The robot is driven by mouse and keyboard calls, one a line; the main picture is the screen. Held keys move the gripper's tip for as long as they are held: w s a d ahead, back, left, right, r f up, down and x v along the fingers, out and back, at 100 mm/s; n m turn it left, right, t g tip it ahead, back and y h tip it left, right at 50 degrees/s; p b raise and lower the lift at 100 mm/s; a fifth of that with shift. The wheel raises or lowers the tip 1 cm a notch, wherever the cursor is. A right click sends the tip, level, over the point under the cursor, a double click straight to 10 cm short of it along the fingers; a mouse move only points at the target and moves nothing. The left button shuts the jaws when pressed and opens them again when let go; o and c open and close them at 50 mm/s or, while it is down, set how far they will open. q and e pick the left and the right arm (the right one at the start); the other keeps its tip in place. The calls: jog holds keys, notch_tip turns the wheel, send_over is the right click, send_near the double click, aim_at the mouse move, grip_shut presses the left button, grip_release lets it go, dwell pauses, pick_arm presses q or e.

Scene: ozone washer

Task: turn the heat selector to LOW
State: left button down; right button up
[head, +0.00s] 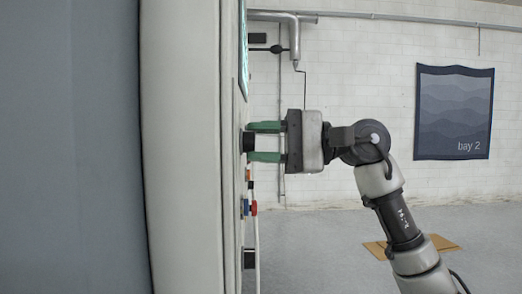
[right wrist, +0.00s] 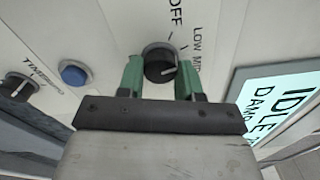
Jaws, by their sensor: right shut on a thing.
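The heat selector is a round black knob on the pale machine panel. It shows in the head view (head: 248,142) edge-on and in the right wrist view (right wrist: 159,64) from the front. OFF, LOW and MID are printed around it in the right wrist view. A pale mark on the knob faces roughly toward the MID side, but its exact setting is hard to tell. My right gripper (head: 254,142) has its two green fingers on either side of the knob, shut on it. My left gripper is not in view.
A blue button (right wrist: 75,74) and a second black knob (right wrist: 19,88) sit left of the selector in the wrist view. A lit display (right wrist: 283,102) reads IDLE. In the head view, a red button (head: 254,208) and another black knob (head: 249,259) stick out below.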

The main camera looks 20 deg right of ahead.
jog(key=shift+n, duration=0.7)
jog(key=o, duration=0.9)
jog(key=shift+d, duration=0.1)
jog(key=b+v, duration=0.2)
jog(key=v, duration=0.8)
jog(key=shift+s+d+b, duration=0.1)
jog(key=shift+d+b, duration=0.2)
jog(key=shift+b, duration=0.1)
